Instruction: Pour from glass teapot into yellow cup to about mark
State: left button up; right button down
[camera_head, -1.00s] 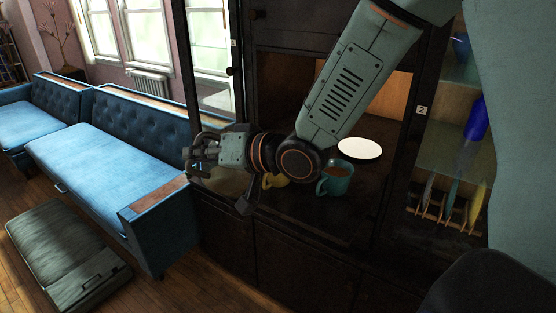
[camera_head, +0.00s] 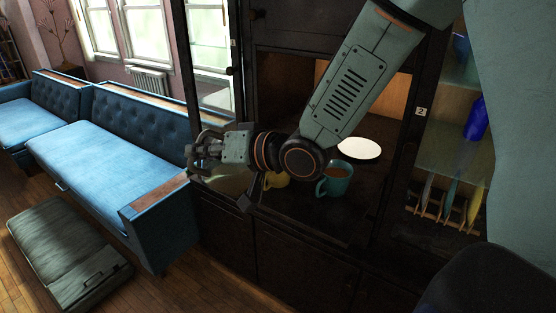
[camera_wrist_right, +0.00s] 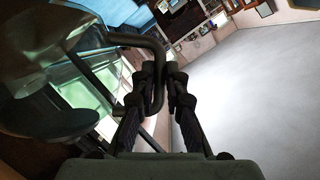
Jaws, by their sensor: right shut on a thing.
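My right gripper (camera_head: 202,154) is shut on the curved handle of the glass teapot (camera_head: 232,183), at the open front of the cabinet. In the wrist view, my fingers (camera_wrist_right: 160,92) close around the dark metal handle, and the teapot's clear body (camera_wrist_right: 40,65) fills the left. The teapot looks tilted; its spout and liquid level cannot be made out. The yellow cup (camera_head: 277,181) stands on the cabinet shelf just right of the teapot, partly hidden by my wrist. Its mark and contents are hidden. My left gripper is not in view.
A teal mug (camera_head: 335,181) with brown contents stands right of the yellow cup. A white plate (camera_head: 360,148) lies behind it. A glass door (camera_head: 212,70) stands at the left. Plates in a rack (camera_head: 445,205) and a blue vase (camera_head: 475,120) are at the right.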

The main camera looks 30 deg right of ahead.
jog(key=shift+s+r, duration=0.1)
jog(key=shift+r, duration=0.05)
jog(key=shift+r+p, duration=0.15)
jog(key=shift+p, duration=0.15)
jog(key=shift+d+r+p, duration=0.15)
jog(key=shift+r+p, duration=0.15)
jog(key=shift+p, duration=0.05)
dwell(0.6)
dwell(0.3)
jog(key=shift+d+r+m+y+p, duration=0.15)
jog(key=shift+d+r+m+p, duration=0.2)
jog(key=shift+p, duration=0.35)
jog(key=shift+d+r+m+y+p, duration=0.15)
jog(key=shift+r+p, duration=0.3)
jog(key=shift+p, duration=0.2)
dwell(0.8)
jog(key=shift+w, duration=0.2)
